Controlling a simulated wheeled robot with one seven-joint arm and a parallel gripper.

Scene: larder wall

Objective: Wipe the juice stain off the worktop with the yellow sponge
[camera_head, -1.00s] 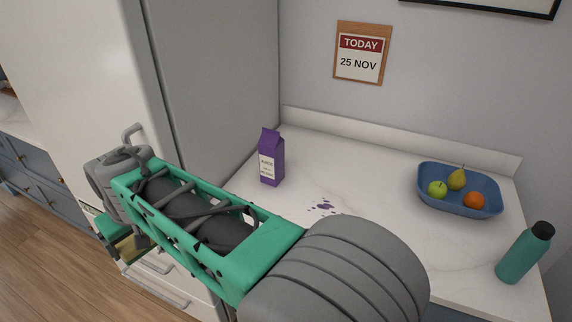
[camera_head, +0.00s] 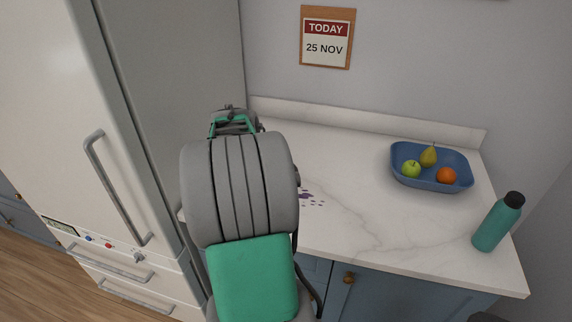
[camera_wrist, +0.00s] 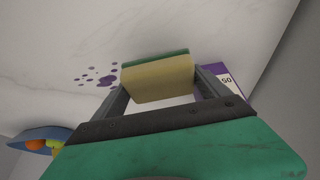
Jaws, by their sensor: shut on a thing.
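The yellow sponge (camera_wrist: 158,82), with a green layer on one face, is held between the two fingers of my gripper (camera_wrist: 162,88) in the wrist view. The juice stain (camera_wrist: 106,78) is a scatter of purple drops on the white worktop (camera_wrist: 70,45). In the wrist view it lies just left of the sponge, uncovered. I cannot tell how high the sponge is above the worktop. In the head view the stain (camera_head: 310,197) shows partly beside my arm, which hides the sponge and fingers.
The purple juice carton (camera_wrist: 229,82) stands close beyond the right finger in the wrist view; my arm hides it in the head view. A blue fruit bowl (camera_head: 432,183) and a teal bottle (camera_head: 497,224) stand at the right. A tall fridge (camera_head: 185,90) borders the left.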

